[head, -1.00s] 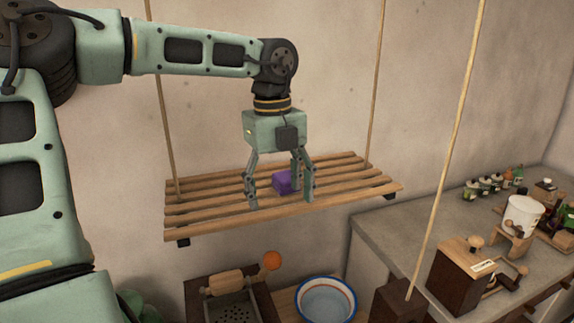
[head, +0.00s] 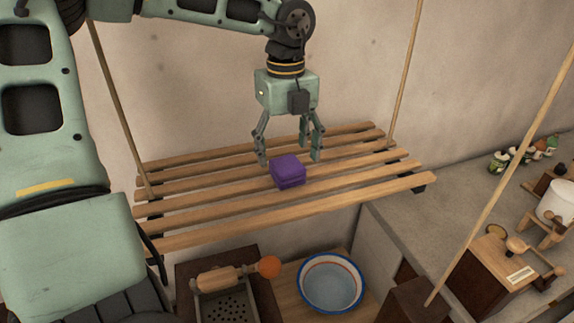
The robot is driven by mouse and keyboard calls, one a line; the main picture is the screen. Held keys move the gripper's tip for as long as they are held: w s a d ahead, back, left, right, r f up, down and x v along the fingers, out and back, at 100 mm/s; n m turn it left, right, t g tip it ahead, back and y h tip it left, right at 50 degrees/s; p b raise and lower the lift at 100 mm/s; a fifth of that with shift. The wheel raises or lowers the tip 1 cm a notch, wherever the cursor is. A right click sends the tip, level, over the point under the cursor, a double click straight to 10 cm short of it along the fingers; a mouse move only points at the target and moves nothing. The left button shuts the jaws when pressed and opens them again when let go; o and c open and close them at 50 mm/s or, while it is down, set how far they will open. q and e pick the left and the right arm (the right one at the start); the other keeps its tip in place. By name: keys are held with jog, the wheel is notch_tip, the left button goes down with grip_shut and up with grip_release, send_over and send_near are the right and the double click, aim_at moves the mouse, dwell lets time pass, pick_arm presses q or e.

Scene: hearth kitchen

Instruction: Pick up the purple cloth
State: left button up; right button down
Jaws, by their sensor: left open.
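The purple cloth (head: 288,172) is a small folded block lying on the slatted wooden hanging shelf (head: 215,213), near its middle. My left gripper (head: 290,160) comes down from above, with its fingers pointing down and spread apart. It is open and empty, and its fingertips appear just behind and above the cloth in the head view. I cannot tell exactly how high the fingertips are over the slats. The cloth is in full view. My right gripper is not in view.
Below stand a white bowl with a blue rim (head: 331,283) and a dark box with a grater-like plate (head: 228,305). At the right, a grey counter (head: 440,212) carries a wooden grinder (head: 500,268) and several small bottles. The slats around the cloth are bare.

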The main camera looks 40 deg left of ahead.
aim_at(287, 163)
pick_arm(q)
notch_tip(287, 163, down, 4)
jog(key=shift+w+r+p, duration=0.1)
jog(key=shift+r+p, duration=0.15)
jog(key=shift+p, duration=0.6)
jog(key=shift+f, duration=0.3)
jog(key=c, duration=1.1)
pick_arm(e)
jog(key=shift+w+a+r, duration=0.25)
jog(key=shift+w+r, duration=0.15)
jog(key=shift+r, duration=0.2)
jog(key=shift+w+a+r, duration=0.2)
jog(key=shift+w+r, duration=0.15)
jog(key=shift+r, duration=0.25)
pick_arm(q)
jog(key=shift+c, duration=0.2)
